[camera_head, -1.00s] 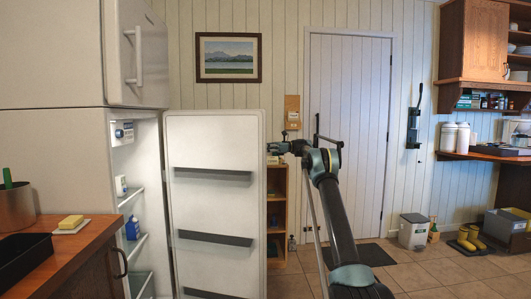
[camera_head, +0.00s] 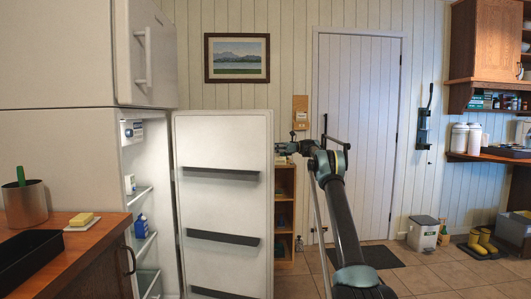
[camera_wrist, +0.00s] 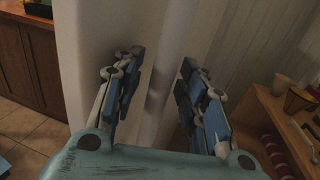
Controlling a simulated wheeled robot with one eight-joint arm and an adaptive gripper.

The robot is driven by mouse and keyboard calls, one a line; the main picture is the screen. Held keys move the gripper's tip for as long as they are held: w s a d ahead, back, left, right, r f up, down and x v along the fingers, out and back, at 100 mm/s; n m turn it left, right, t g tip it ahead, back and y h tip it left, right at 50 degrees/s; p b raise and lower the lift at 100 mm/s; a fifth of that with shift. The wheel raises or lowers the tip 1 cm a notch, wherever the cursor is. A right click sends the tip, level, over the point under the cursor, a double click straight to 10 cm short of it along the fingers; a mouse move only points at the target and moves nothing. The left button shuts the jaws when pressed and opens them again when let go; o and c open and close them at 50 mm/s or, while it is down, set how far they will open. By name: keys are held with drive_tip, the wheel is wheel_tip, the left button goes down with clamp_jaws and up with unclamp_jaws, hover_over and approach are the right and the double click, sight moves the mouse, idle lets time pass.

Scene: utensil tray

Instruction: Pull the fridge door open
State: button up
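The white fridge door (camera_head: 222,215) stands wide open in the head view, its inner side with dark shelf rails facing me. The lit fridge interior (camera_head: 150,210) shows to its left. My gripper (camera_head: 283,149) is at the door's right edge, about level with its upper part. In the wrist view my gripper (camera_wrist: 163,95) has its two blue-padded fingers well apart, on either side of a pale upright bar (camera_wrist: 172,55) that looks like the door's handle or edge. I see gaps beside the bar; firm contact is not visible.
A wooden counter (camera_head: 75,250) with a metal pot (camera_head: 25,205), black tray and butter stands at the left. A low wooden shelf (camera_head: 285,215) is behind my gripper.

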drive_tip(key=v, duration=0.7)
drive_tip(key=shift+w+d, duration=0.2)
drive_tip(key=shift+w, duration=0.25)
